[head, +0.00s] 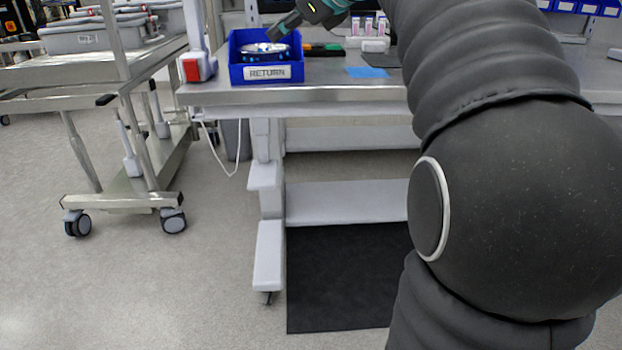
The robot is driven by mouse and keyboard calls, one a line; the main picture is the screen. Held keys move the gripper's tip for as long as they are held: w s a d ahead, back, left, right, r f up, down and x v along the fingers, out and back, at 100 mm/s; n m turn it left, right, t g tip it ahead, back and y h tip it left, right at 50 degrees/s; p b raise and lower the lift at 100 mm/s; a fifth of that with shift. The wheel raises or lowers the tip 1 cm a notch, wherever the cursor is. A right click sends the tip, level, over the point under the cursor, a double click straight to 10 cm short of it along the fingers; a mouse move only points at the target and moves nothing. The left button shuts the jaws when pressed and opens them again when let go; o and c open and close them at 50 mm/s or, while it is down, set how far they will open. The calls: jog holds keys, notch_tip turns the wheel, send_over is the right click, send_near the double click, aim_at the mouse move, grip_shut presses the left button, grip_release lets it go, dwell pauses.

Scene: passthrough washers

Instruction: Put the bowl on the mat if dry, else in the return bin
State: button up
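A shiny metal bowl (250,55) is in the blue return bin (238,73), which has a white label reading RETURN. A flat blue piece (367,72), perhaps the mat, lies on the bench to the right of the bin. Whether the bowl is wet or dry does not show.
The bin stands at the left end of the metal bench (330,94). Small vials (368,26) stand behind the blue piece. A wheeled cart (130,202) with grey tubs is at left. My arm hides much of the bench's right side.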

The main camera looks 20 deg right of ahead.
jog(key=s+a+r+m+t, duration=0.1)
jog(key=a+r+m+t, duration=0.3)
jog(key=r+m+t, duration=0.4)
jog(key=s+d+f+m+g+h, duration=0.3)
jog(key=s+f+m+h, duration=0.3)
jog(key=f+m, duration=0.7)
jog(key=s+d+f+m+g+h, duration=0.35)
jog(key=s+f+m, duration=0.5)
jog(key=m, duration=0.95)
jog(key=s+a+f+m+g+y, duration=0.2)
jog(key=s+a+f+m+g, duration=0.1)
jog(key=s+f, duration=0.4)
jog(key=s+a+f+m+g+y, duration=0.1)
jog(key=s+a+f+m+g, duration=0.2)
jog(key=s+f, duration=0.5)
notch_tip(320, 180, down, 5)
jog(key=shift+a+r+m+g+y, duration=0.1)
jog(key=shift+a+m+g+y, duration=0.25)
jog(key=shift+a+m, duration=0.45)
jog(key=shift+w, duration=0.1)
